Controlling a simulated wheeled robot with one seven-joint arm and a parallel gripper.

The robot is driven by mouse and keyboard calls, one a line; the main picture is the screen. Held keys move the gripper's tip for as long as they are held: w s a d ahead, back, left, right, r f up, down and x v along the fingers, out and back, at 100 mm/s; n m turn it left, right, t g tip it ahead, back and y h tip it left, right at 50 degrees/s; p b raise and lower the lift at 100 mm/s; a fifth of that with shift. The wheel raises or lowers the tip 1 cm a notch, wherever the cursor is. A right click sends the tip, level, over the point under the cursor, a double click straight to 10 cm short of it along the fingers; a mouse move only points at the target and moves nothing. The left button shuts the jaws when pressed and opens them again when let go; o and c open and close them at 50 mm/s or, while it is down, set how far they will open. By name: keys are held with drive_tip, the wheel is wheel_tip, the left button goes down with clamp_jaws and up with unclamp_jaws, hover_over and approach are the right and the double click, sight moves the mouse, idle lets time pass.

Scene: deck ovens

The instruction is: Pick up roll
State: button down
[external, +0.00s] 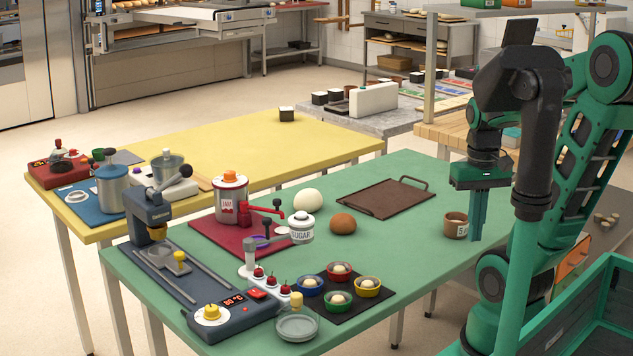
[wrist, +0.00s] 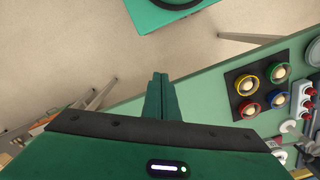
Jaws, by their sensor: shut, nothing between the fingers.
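A round brown roll (external: 343,223) lies on the green table (external: 400,250), in front of a brown tray and beside a white dough ball (external: 307,199). My gripper (external: 476,238) points down over the right end of the table, to the right of the roll and well apart from it. Its fingers are together with nothing between them; they also show in the wrist view (wrist: 160,76). The roll cannot be made out in the wrist view.
A brown tray (external: 386,198) with handles lies behind the roll. A small brown pot (external: 456,225) stands close to my gripper. A dark mat (external: 347,308) holds several coloured bowls with pale balls. The table between is clear.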

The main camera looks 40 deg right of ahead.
drive_tip(key=c, duration=0.7)
unclamp_jaws()
wheel_tip(320, 180, up, 6)
drive_tip(key=s, duration=0.1)
drive_tip(key=w+d+f+n+t+y, duration=0.15)
drive_tip(key=w+n, duration=0.45)
drive_tip(key=w, duration=0.8)
drive_tip(key=w+d+f+n+t+y, duration=0.1)
drive_tip(key=w+f+n+t+y, duration=0.35)
drive_tip(key=w, duration=0.85)
drive_tip(key=w+d+r+n+t+y, duration=0.3)
drive_tip(key=w+d+r+n+y, duration=0.15)
drive_tip(key=w+n, duration=0.2)
approach(343, 221)
drive_tip(key=shift+w+d+f, duration=0.1)
drive_tip(key=shift+w+d, duration=0.25)
drive_tip(key=shift+d, duration=0.2)
drive_tip(key=shift+w+d+f, duration=0.1)
drive_tip(key=shift+w+d, duration=0.2)
drive_tip(key=shift+d, duration=0.3)
drive_tip(key=shift+w+a+f, duration=0.15)
drive_tip(key=shift+a+f, duration=0.05)
drive_tip(key=shift+f, duration=0.2)
drive_tip(key=shift+x, duration=5.15)
